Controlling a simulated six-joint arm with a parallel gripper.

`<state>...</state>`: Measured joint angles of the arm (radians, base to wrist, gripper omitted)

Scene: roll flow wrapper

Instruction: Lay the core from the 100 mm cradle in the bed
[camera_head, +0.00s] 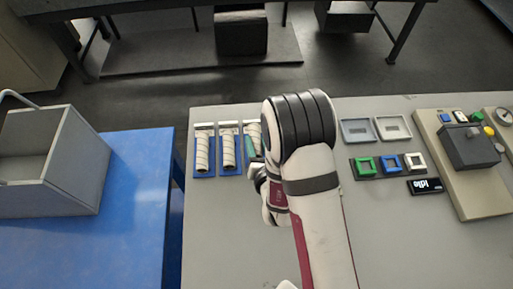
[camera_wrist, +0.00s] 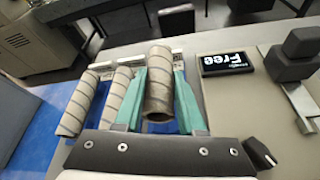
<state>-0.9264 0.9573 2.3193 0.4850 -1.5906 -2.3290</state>
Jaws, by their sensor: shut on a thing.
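My gripper (camera_wrist: 158,92) has two teal fingers shut on a brown striped cardboard core (camera_wrist: 158,80), one finger along each side. Its open near end faces the wrist camera. In the head view this core (camera_head: 254,131) shows beside a teal finger at the rightmost place of the cradle row, partly hidden by my arm. I cannot tell whether it still rests in its cradle. Two other cores, the left one (camera_head: 202,152) and the middle one (camera_head: 228,151), lie in blue cradles (camera_head: 204,174). Size labels are not readable. I cannot make out the bed.
Grey trays (camera_head: 357,131), coloured square buttons (camera_head: 366,167) and a control panel (camera_head: 465,165) are at right. A grey bin (camera_head: 75,165) stands on a blue table (camera_head: 125,235).

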